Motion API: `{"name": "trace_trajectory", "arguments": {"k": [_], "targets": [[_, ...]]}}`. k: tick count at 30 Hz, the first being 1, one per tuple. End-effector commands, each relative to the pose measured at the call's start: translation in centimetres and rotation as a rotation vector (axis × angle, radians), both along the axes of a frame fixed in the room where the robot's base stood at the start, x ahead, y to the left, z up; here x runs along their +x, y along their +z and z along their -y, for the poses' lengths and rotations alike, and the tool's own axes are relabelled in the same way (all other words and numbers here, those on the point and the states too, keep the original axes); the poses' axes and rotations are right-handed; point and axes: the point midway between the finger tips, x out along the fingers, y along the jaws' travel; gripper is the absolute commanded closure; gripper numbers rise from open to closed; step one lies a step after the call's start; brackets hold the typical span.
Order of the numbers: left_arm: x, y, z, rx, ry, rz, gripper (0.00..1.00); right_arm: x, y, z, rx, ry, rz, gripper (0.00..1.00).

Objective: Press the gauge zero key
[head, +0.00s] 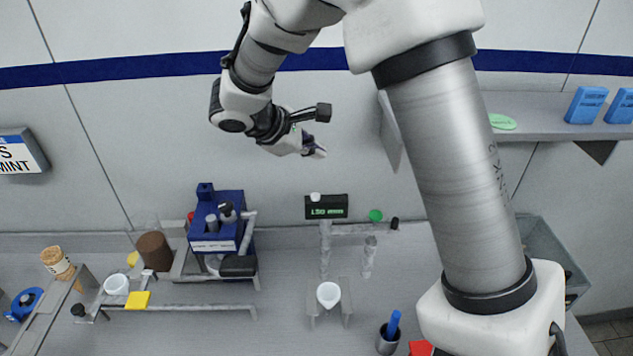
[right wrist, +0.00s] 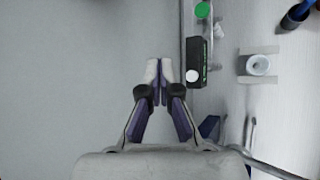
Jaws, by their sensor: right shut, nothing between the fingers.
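The gauge (head: 335,208) is a small black box with a green-lit display, standing on a grey frame at the back of the bench. A round white key (head: 315,196) sits on its top, at the left end. In the right wrist view the gauge (right wrist: 199,52) shows to the right of the fingers, and the white key (right wrist: 193,76) lies just right of the fingertips. My right gripper (head: 318,153) is shut and empty, in the air above the gauge, apart from the key. Its shut fingertips also show in the right wrist view (right wrist: 158,67). My left gripper is out of view.
A green round knob (head: 376,215) is right of the gauge. A white cup (head: 328,294) stands in front. A blue device (head: 216,222) stands left of the gauge. A shelf (head: 535,128) with blue boxes is at the right. The wall behind the gripper is bare.

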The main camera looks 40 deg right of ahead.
Motion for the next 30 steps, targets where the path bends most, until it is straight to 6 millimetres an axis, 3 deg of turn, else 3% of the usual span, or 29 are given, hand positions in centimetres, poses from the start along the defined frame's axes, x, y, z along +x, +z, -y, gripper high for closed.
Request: {"name": "trace_trajectory", "arguments": {"k": [18,30], "targets": [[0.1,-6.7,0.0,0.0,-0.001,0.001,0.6,0.1,-8.1,0.0,0.001,0.001,-0.001,1.0],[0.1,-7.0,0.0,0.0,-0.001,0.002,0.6,0.1,-8.7,0.1,0.001,0.0,-0.001,1.0]]}}
